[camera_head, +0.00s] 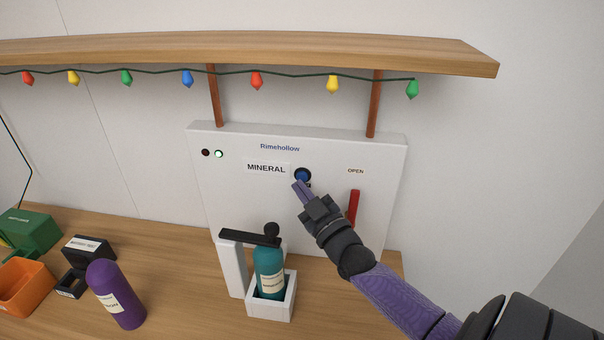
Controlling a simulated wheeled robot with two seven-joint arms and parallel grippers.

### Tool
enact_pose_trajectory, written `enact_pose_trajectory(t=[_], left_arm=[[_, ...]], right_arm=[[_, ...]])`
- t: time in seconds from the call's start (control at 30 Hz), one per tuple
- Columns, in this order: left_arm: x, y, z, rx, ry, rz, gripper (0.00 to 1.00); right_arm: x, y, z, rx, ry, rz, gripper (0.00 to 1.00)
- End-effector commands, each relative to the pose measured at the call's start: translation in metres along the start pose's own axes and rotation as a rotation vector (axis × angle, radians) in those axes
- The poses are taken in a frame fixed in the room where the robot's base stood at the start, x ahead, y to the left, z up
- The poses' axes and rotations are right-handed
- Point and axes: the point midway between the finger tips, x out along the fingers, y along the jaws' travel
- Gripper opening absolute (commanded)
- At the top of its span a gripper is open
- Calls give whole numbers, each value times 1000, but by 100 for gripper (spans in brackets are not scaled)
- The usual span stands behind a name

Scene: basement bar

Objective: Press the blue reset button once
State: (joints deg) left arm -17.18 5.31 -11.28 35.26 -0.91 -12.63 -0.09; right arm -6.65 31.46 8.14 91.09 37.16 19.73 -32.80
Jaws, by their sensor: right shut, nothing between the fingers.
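The blue button (302,174) sits in a dark ring on the white panel (225,185), right of the "MINERAL" label. My right gripper (298,188) is shut and empty. Its fingertips are just below the button and overlap its lower edge in the picture; I cannot tell whether they touch it. Two small lamps (212,153) are at the panel's upper left; the left one is dark red, the right one looks lit white. My left gripper is not in view.
A red lever (353,207) under an "OPEN" label is close right of my gripper. A teal bottle (270,270) stands in a white holder (285,305) below. A purple bottle (118,300) and bins are at left. A wooden shelf (300,50) with bulbs overhangs the panel.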

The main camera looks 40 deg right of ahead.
Motion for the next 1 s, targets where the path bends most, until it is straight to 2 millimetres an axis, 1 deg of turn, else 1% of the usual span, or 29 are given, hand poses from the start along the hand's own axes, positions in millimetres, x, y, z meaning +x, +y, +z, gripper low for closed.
enact_pose_trajectory(t=[0.03,0.27,0.37,0.6,0.73,0.83,1.0], left_arm=[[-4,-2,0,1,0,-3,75],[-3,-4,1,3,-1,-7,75],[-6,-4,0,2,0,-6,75],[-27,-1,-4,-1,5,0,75],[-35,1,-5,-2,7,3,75],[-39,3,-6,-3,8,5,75],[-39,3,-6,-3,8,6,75]], right_arm=[[-1,0,-3,1,0,1,0],[-2,-2,-2,0,1,0,0],[-4,-2,-4,0,0,0,0],[-19,-13,-18,2,-1,0,0],[-28,-20,-24,1,0,0,0],[-34,-24,-27,0,-1,0,0],[-37,-27,-27,-1,1,1,0]])
